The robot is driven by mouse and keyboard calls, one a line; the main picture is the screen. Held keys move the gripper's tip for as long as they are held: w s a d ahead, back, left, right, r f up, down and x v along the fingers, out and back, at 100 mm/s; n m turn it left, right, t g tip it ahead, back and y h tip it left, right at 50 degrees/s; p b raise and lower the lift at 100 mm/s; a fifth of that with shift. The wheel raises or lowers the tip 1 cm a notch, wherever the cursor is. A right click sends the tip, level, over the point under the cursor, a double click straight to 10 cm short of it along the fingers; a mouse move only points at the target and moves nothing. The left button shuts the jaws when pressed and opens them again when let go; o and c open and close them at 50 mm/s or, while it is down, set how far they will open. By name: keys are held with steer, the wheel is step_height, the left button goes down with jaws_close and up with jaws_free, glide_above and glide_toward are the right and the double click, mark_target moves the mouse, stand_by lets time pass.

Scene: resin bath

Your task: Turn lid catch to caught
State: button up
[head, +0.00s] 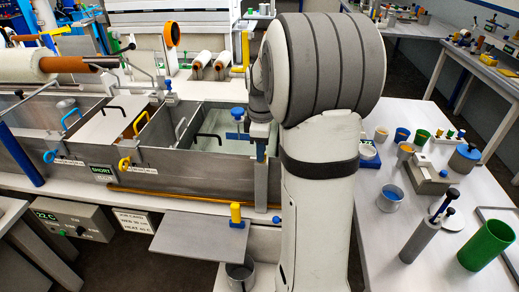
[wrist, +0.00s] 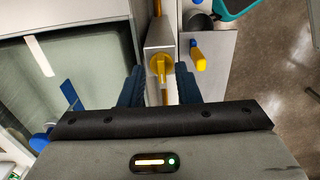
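A yellow catch (wrist: 160,66), which looks like the lid catch, sits on a grey metal bracket (wrist: 160,35) at the bath's edge in the wrist view. It has a rounded knob and a narrow stem. My gripper (wrist: 159,88) is open, with one dark blue finger on each side of the catch in the picture. Gaps show between fingers and catch, and I see no contact. How far the fingers reach down around it is unclear.
A blue and yellow peg handle (wrist: 197,58) stands just right of the bracket; it also shows on the grey shelf (head: 195,238) in the head view. The metal bath (head: 200,168) lies left of my arm. A bench (head: 385,230) with cups and a green beaker (head: 487,245) is right.

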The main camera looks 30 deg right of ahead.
steer(key=shift+f, duration=0.3)
